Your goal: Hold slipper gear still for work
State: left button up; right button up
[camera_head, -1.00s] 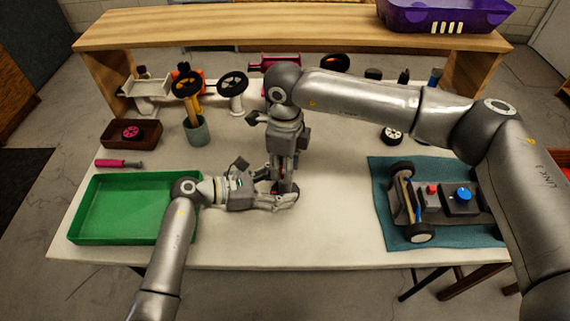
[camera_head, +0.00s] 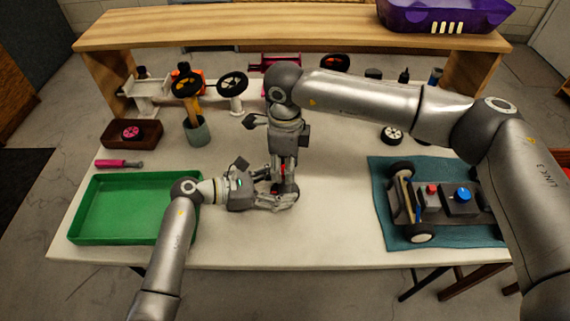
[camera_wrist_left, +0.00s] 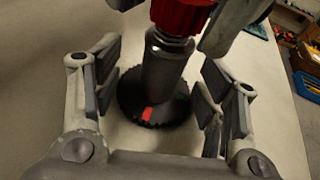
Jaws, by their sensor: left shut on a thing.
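The slipper gear (camera_wrist_left: 178,110) is a dark toothed disc with a red mark, seen in the left wrist view. My left gripper (camera_head: 285,199) is low over the table, its fingers shut on the gear from both sides; they also frame it in the left wrist view (camera_wrist_left: 155,104). A grey cylindrical tool (camera_wrist_left: 165,68) with a red collar (camera_wrist_left: 182,15) stands over the gear's middle. My right gripper (camera_head: 284,172) points down from above, its fingers around the red collar. Its grip is partly cut off in the wrist view, and the gear is mostly hidden in the head view.
A green tray (camera_head: 85,212) is at the left, with a pink-handled tool (camera_head: 118,163) behind it. A car chassis (camera_head: 430,203) lies on a teal mat (camera_head: 385,240) at the right. A cup of tools (camera_head: 197,132) and wheels stand at the back. The table's front middle is clear.

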jog(key=shift+o, duration=0.9)
jog(key=shift+r, duration=0.1)
notch_tip(320, 180, up, 12)
pick_arm(q)
jog(key=o, duration=1)
jog(key=shift+o, duration=0.2)
jog(key=shift+a, duration=0.1)
jog(key=v, duration=1.2)
jog(key=shift+s, duration=0.15)
